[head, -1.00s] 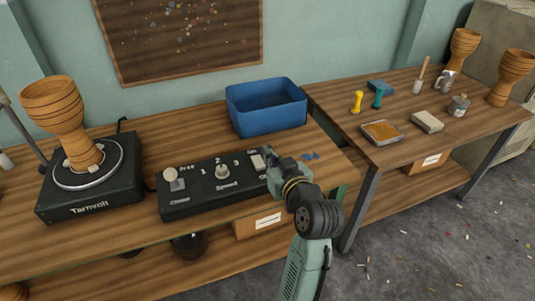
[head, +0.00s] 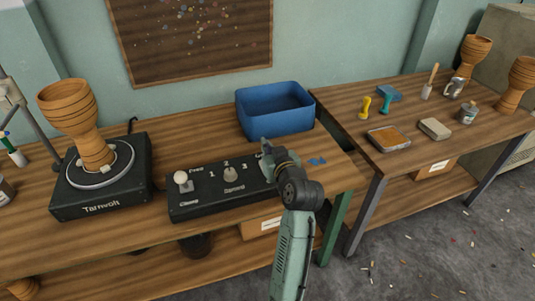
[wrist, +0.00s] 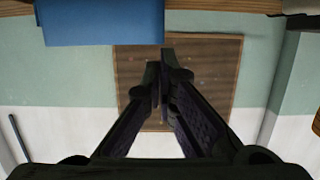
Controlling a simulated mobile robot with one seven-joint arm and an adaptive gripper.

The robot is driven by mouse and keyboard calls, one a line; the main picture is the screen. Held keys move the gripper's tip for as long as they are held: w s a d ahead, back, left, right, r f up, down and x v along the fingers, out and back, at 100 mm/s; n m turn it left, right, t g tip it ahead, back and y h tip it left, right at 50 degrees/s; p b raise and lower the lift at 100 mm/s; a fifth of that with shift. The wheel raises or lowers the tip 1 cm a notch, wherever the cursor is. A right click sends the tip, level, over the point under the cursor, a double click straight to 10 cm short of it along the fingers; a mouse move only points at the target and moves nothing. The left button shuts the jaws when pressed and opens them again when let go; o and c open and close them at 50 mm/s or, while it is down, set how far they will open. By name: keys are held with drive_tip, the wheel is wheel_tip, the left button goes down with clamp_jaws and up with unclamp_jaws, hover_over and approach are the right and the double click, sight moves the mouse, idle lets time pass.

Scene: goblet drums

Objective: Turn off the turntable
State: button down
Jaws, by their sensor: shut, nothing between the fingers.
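The turntable (head: 75,200) is a black box lettered Tarnvolt, at the left of the near bench. A wooden goblet drum (head: 72,110) stands upright on its round plate (head: 118,160). A black control panel (head: 205,205) lies to its right, with a pale-knobbed lever (head: 181,178) marked Free and Clamp and a dial (head: 230,174) marked 1, 2, 3. My gripper (head: 267,150) is at the panel's right end, its arm covering whatever control is there. I cannot tell whether it touches the panel. In the wrist view my gripper (wrist: 162,65) is shut and empty.
A blue bin (head: 277,112) stands behind the panel, close to my gripper; it also shows in the wrist view (wrist: 100,22). Small blue pieces (head: 317,162) lie right of my gripper. A second bench (head: 400,160) holds tools and two more drums.

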drive_tip(key=shift+f, duration=2)
